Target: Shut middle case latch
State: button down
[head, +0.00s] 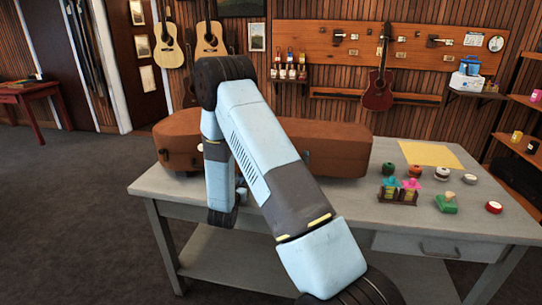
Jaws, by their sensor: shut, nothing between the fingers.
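The brown case (330,150) lies closed and lengthwise along the back of the grey table (300,205). Its rounded left end and its right part show. My arm crosses in front of its middle, so the middle latch is hidden and I cannot tell how it stands. My gripper (241,192) shows only as a small part beside my wrist, low in front of the case. It is shut and empty. I cannot tell whether it touches the case.
The table's front right is mostly clear.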

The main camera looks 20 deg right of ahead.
aim_at(240, 172)
jog(key=shift+r, duration=0.15)
jog(key=shift+s+a+r, duration=0.1)
jog(key=shift+s+r, duration=0.05)
jog(key=shift+r, duration=0.5)
jog(key=shift+s+a+r, duration=0.15)
jog(key=shift+r, duration=0.5)
jog(key=shift+s+a+r, duration=0.1)
jog(key=shift+s+r, duration=0.05)
jog(key=shift+r, duration=0.7)
jog(key=shift+s+a+r, duration=0.1)
jog(key=shift+r, duration=0.05)
jog(key=shift+s+a+r, duration=0.15)
jog(key=shift+s+r, duration=0.05)
jog(key=shift+r, duration=0.3)
jog(key=shift+s+a+r, duration=0.1)
jog(key=shift+s+r, duration=0.05)
jog(key=shift+r, duration=0.35)
jog(key=v, duration=0.9)
dwell(0.5)
jog(key=shift+w, duration=0.1)
